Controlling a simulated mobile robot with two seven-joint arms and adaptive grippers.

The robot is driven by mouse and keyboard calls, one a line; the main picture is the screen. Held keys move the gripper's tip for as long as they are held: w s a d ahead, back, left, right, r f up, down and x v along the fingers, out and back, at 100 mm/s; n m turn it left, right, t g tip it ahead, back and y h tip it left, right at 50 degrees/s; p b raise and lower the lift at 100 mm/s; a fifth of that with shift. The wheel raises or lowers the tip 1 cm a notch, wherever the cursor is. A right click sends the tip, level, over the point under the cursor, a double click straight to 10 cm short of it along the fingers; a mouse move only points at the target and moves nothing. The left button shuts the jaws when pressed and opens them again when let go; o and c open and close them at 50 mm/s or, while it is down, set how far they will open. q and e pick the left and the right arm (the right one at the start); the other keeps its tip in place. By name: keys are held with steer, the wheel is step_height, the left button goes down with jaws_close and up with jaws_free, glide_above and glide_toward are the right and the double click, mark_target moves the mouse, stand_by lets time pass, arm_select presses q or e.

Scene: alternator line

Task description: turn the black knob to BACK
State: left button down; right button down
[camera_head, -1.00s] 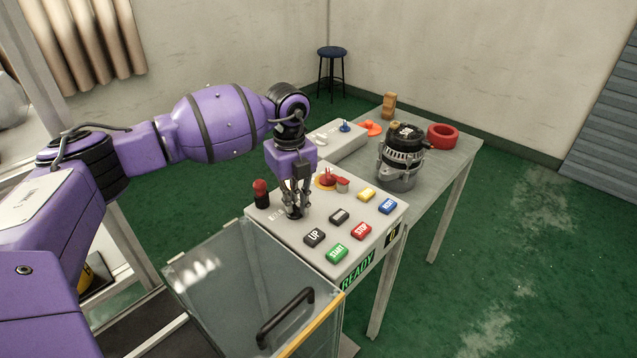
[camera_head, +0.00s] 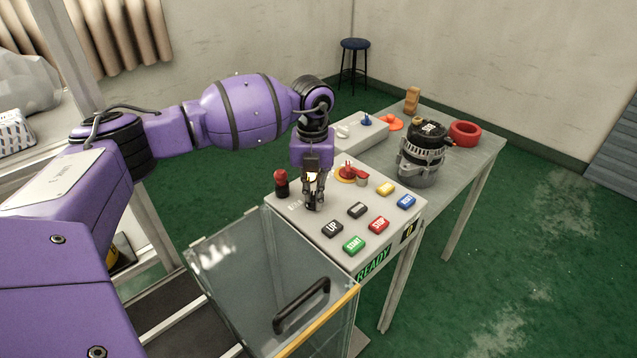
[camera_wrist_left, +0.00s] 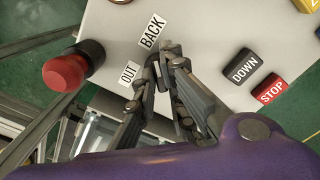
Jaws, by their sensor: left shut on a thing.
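My left gripper (camera_head: 314,204) points down at the top of the grey control panel (camera_head: 300,216). Its fingers are shut on the black knob, which is mostly hidden between them. In the left wrist view the fingertips (camera_wrist_left: 156,75) close around a small dark part beside the white BACK label (camera_wrist_left: 152,33) and the OUT label (camera_wrist_left: 128,73). I cannot tell exactly which label the knob points to. My right gripper is not in view.
A red-topped black button (camera_head: 281,183) stands left of the gripper, and a red switch on a yellow disc (camera_head: 350,171) stands behind it. UP (camera_head: 332,228), START (camera_head: 354,245) and STOP (camera_head: 378,224) buttons lie in front. A clear guard with a black handle (camera_head: 302,304) is nearer.

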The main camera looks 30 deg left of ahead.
mark_target(314, 196)
arm_select(q)
steer(key=c, duration=1.8)
jaws_free()
step_height(314, 196, up, 12)
steer(key=shift+f, duration=0.1)
